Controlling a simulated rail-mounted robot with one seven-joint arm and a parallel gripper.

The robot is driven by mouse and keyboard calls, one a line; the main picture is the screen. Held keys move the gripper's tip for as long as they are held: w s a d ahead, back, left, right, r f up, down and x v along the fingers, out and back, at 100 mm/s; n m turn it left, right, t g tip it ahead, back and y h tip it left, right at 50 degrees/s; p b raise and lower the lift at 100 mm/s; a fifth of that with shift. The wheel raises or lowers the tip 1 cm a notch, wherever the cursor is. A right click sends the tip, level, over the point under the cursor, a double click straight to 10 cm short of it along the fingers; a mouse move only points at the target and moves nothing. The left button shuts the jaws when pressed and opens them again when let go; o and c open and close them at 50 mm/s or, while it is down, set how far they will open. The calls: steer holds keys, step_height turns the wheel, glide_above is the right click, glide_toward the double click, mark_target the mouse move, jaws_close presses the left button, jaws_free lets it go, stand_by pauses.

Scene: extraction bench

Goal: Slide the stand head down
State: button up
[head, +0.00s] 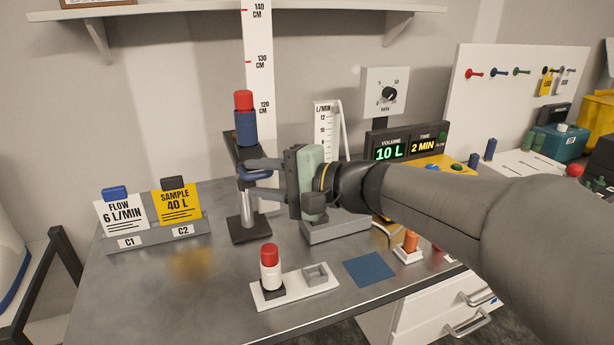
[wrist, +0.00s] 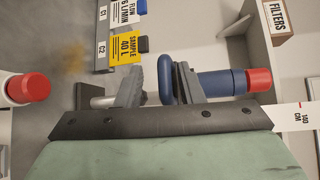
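The stand (head: 247,218) has a dark base and an upright metal post. Its dark head (head: 238,148) is near the top of the post and carries a blue cylinder with a red cap (head: 245,118). A blue rounded grip (head: 256,174) shows just below the head, also in the wrist view (wrist: 165,78). My gripper (head: 262,173) reaches it from the right. In the wrist view its fingers (wrist: 158,88) straddle the blue grip, one above and one below. A gap shows on the lower finger's side; contact with the upper finger is unclear.
A height scale (head: 258,60) stands behind. Card holder (head: 155,235) is left of the stand. A white tray (head: 320,284) with a red-capped white bottle (head: 270,272) and a blue mat (head: 368,269) lie in front. A grey-based gauge (head: 335,228) stands right, behind my arm.

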steer(key=b+v, duration=0.1)
steer(key=v, duration=1.5)
steer(key=shift+d, duration=0.3)
steer(key=shift+s+f, duration=0.1)
steer(key=shift+s, duration=0.05)
steer(key=s+f+g+h+p, duration=0.3)
steer(key=s+f+h, duration=0.1)
steer(key=f, duration=0.4)
steer(key=s+d+f+n+g+h+p, duration=0.1)
steer(key=s+d+f+n+h+p, duration=0.4)
steer(key=s+d+f+h, duration=0.4)
step_height(320, 180, down, 3)
steer(key=shift+s+d+n+g+h, duration=0.3)
steer(key=shift+d+h, duration=0.15)
steer(key=shift+h, duration=0.75)
